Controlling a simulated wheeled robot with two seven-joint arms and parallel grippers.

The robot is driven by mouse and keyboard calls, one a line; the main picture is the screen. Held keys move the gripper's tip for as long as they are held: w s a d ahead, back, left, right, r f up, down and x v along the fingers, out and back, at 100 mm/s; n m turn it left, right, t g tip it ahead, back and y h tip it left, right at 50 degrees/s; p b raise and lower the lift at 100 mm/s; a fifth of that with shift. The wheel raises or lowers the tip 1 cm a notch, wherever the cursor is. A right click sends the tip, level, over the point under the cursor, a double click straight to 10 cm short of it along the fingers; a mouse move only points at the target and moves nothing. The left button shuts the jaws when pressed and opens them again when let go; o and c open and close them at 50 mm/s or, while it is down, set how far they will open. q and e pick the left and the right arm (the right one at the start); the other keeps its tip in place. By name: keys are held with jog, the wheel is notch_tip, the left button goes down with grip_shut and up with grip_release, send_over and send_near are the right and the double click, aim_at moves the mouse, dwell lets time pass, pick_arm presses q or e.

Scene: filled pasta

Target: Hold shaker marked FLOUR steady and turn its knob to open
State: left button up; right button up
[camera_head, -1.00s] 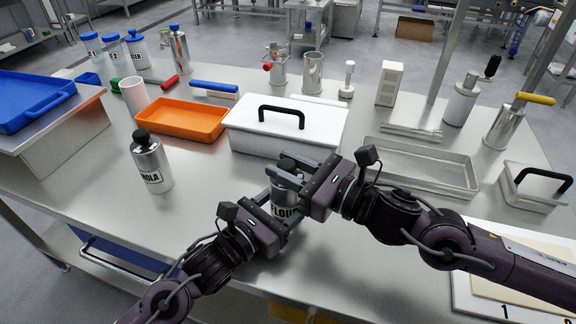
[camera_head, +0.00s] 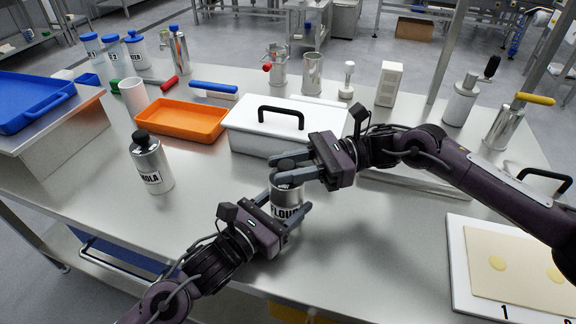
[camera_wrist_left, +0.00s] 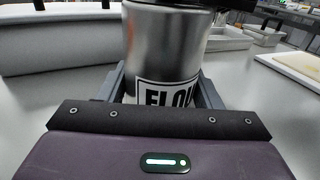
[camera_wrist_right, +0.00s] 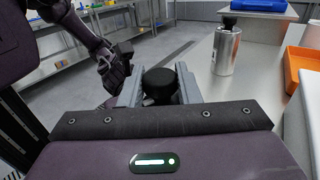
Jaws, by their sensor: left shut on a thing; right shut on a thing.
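The metal shaker marked FLOUR (camera_head: 287,196) stands upright on the steel table in front of the white box. My left gripper (camera_head: 287,209) is shut on its lower body; the left wrist view shows the shaker (camera_wrist_left: 165,50) between the fingers, its label partly hidden. My right gripper (camera_head: 296,164) is at the top of the shaker, shut on the dark knob (camera_wrist_right: 160,84), which sits between its fingers in the right wrist view. The knob is mostly covered by the right fingers in the head view. A similar shaker with a black knob (camera_head: 149,164) stands to the left.
The white box with a black handle (camera_head: 250,136) is close behind the grippers. An orange tray (camera_head: 215,132) lies to its left. A white board with a dough sheet (camera_head: 461,270) lies at front right. The table front between the two shakers is clear.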

aim_at(287, 163)
pick_arm(q)
jog(key=shift+s, duration=0.1)
pick_arm(e)
jog(key=n+g+h, duration=0.1)
jog(key=g, duration=0.1)
jog(key=n+g+h, duration=0.1)
jog(key=n+g, duration=0.1)
jog(key=g, duration=0.1)
jog(key=shift+a+n, duration=0.15)
jog(key=shift+n, duration=0.15)
jog(key=shift+n+g+h, duration=1.7)
jog(key=shift+g+h, duration=0.3)
jog(key=shift+h, duration=0.1)
jog(key=o, duration=1)
notch_tip(287, 163, up, 10)
